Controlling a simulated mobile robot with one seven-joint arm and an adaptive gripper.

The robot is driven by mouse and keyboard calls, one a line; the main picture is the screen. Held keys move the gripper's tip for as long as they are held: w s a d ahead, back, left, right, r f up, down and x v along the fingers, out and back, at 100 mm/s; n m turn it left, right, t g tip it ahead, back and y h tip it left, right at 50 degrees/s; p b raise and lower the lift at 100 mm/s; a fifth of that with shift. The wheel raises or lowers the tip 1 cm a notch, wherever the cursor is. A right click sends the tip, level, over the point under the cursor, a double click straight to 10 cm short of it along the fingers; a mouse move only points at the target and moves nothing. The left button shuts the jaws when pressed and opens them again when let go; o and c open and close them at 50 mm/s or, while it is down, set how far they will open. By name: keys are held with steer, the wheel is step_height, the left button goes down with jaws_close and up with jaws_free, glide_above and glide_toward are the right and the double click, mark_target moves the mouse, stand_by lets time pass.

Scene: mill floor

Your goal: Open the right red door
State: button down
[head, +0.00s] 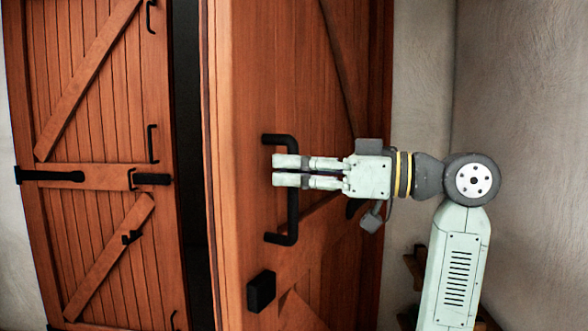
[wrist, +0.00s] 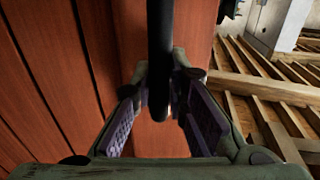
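The right red door (head: 300,80) is a plank door, standing ajar with its left edge swung forward and a dark gap beside it. It also fills the left of the wrist view (wrist: 60,60). Its black bar handle (head: 293,215) stands upright on the door. My gripper (head: 278,170) reaches in from the right, its two fingers crossing the handle's middle in the head view. In the wrist view the handle (wrist: 160,50) runs down between the open fingers, with small gaps on both sides. Any contact is hard to tell.
The left red door (head: 90,120), with diagonal braces and black fittings, stands to the left. A black block (head: 261,291) sits low on the right door. A pale wall (head: 520,90) lies to the right. Wooden beams (wrist: 265,90) show at the right of the wrist view.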

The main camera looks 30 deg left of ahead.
steer(key=c, duration=1.6)
jaws_free()
steer(key=shift+o, duration=0.2)
steer(key=v, duration=1.2)
